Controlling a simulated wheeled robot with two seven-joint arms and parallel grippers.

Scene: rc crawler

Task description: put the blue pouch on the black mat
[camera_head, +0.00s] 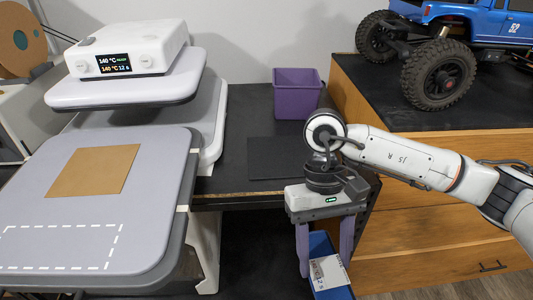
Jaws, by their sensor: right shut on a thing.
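The blue pouch (320,246), with a white printed label, hangs low in front of the table's front edge. My right gripper (325,265) points down with its two purple fingers at either side of the pouch, shut on it. The black mat (270,161) lies flat on the dark table, behind and to the left of the gripper. No object shows on its visible part; the arm and gripper stand in front of its right side. My left gripper is not in view.
A purple bin (297,92) stands behind the mat. A heat press (130,55) is at the left, its lower plate (160,215) holding a brown square (94,171). A wooden cabinet (440,215) at the right carries a blue RC crawler (470,25).

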